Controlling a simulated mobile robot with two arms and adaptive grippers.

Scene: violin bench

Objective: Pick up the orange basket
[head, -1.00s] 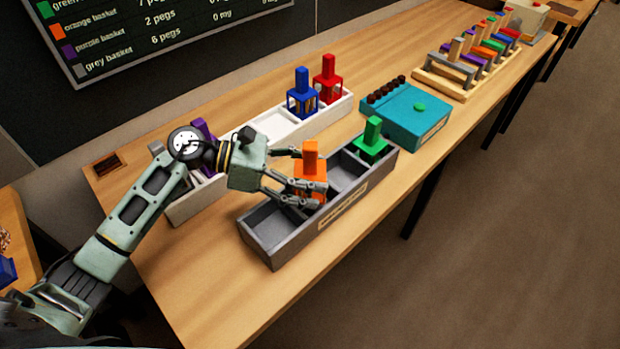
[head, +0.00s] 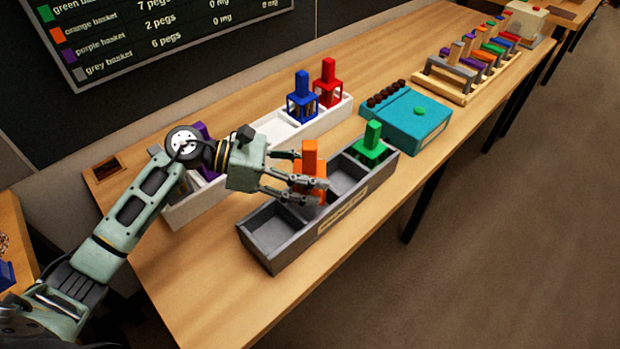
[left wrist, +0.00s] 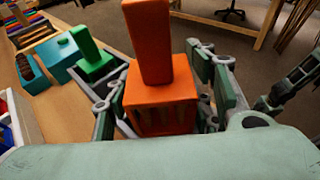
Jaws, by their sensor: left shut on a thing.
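The orange basket (head: 310,158), a small cage with an upright block handle, stands upright at the middle of the grey divided tray (head: 283,258). My left gripper (head: 309,180) is around the basket and shut on it, with fingers on both sides. In the left wrist view the orange basket (left wrist: 160,95) fills the space between the fingers. The fingers hide part of its lower body, and I cannot tell whether its bottom touches the tray floor.
A green basket (head: 372,142) stands in the grey tray's far end. Behind is a white tray (head: 273,130) with blue (head: 302,98), red (head: 327,85) and purple baskets. A teal box (head: 421,120) and a wooden rack (head: 440,88) are farther right.

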